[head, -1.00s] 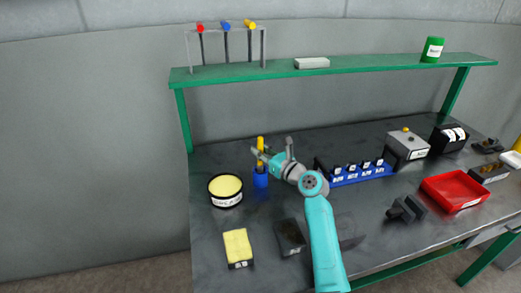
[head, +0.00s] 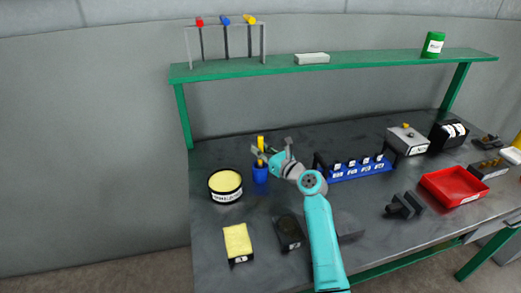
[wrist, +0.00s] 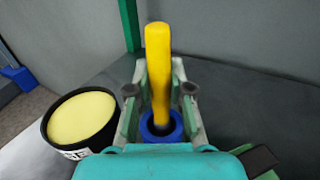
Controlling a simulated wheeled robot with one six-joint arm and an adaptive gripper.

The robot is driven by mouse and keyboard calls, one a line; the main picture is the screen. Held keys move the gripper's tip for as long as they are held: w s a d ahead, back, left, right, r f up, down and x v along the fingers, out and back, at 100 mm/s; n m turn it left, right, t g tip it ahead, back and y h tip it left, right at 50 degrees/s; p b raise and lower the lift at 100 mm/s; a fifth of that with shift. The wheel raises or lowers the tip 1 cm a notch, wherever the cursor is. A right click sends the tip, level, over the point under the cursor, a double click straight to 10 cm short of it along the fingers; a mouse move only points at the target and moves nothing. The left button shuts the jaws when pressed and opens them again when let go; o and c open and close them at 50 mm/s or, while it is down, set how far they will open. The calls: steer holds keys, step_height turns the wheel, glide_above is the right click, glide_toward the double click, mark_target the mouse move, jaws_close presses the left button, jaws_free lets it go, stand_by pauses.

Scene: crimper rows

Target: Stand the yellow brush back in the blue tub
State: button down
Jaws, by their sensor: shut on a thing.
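The yellow brush (head: 260,142) stands upright, its handle rising above the blue tub (head: 260,175) at the left of the bench. In the wrist view the yellow handle (wrist: 158,70) runs down into the ring of the blue tub (wrist: 174,134). My gripper (head: 262,157) is at the brush just above the tub's rim, shut on the handle, with a finger on each side in the wrist view. The brush's lower end is hidden inside the tub.
A round black container with yellow contents (head: 225,183) stands close left of the tub. A blue rack (head: 357,172) is to the right. A yellow-topped block (head: 237,242) and a dark block (head: 289,232) lie nearer the front. A green shelf (head: 340,65) spans the back.

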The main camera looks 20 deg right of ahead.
mark_target(262, 140)
steer(key=shift+s+f, duration=0.15)
steer(key=shift+f, duration=0.65)
steer(key=shift+a+r, duration=0.1)
steer(key=shift+r, duration=0.3)
steer(key=shift+r, duration=2.65)
steer(key=shift+f, duration=2.3)
steer(key=shift+f, duration=0.3)
